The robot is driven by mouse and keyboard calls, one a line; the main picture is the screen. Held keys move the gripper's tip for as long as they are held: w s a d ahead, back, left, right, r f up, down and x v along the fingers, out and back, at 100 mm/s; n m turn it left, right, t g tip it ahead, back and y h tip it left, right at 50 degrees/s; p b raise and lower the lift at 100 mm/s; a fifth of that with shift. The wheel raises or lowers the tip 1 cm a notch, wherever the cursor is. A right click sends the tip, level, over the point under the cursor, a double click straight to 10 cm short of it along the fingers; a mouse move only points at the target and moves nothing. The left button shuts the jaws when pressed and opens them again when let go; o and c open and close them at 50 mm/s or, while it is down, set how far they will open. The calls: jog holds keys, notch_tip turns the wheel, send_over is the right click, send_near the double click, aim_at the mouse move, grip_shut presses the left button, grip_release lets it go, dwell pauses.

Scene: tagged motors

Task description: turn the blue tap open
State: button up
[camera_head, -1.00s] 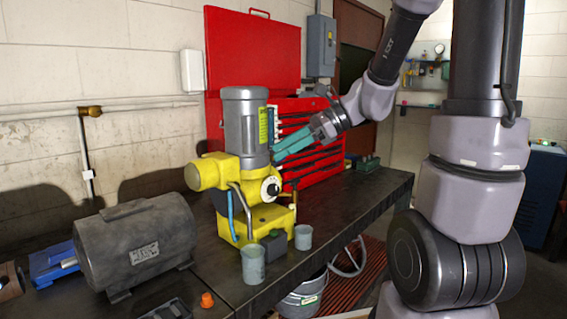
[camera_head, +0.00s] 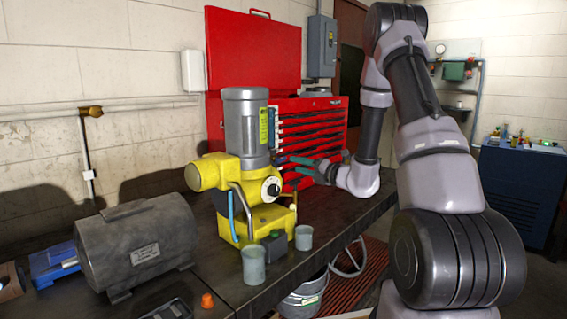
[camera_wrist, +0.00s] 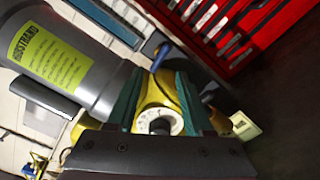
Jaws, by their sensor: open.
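A yellow pump-like machine (camera_head: 262,218) with an upright grey motor (camera_head: 246,125) stands on the bench. A small blue piece (camera_wrist: 160,55), which looks like the tap's handle, shows in the wrist view just beyond and between the fingertips, apart from them as far as I can tell. In the head view I cannot make it out clearly. My gripper (camera_head: 291,166) is beside the right of the machine, its teal fingers pointing left. In the wrist view my gripper (camera_wrist: 160,77) is open, with yellow housing and a white dial (camera_wrist: 162,122) seen between the fingers.
A red tool chest (camera_head: 320,125) stands close behind my gripper. Two grey cups (camera_head: 253,266) and an orange cap (camera_head: 207,300) are near the bench's front. A grey motor (camera_head: 138,245) lies at left. A bucket (camera_head: 303,298) stands below the bench.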

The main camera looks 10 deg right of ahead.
aim_at(279, 160)
jog(key=x, duration=0.7)
jog(key=shift+w+a, duration=0.1)
jog(key=shift+a, duration=0.05)
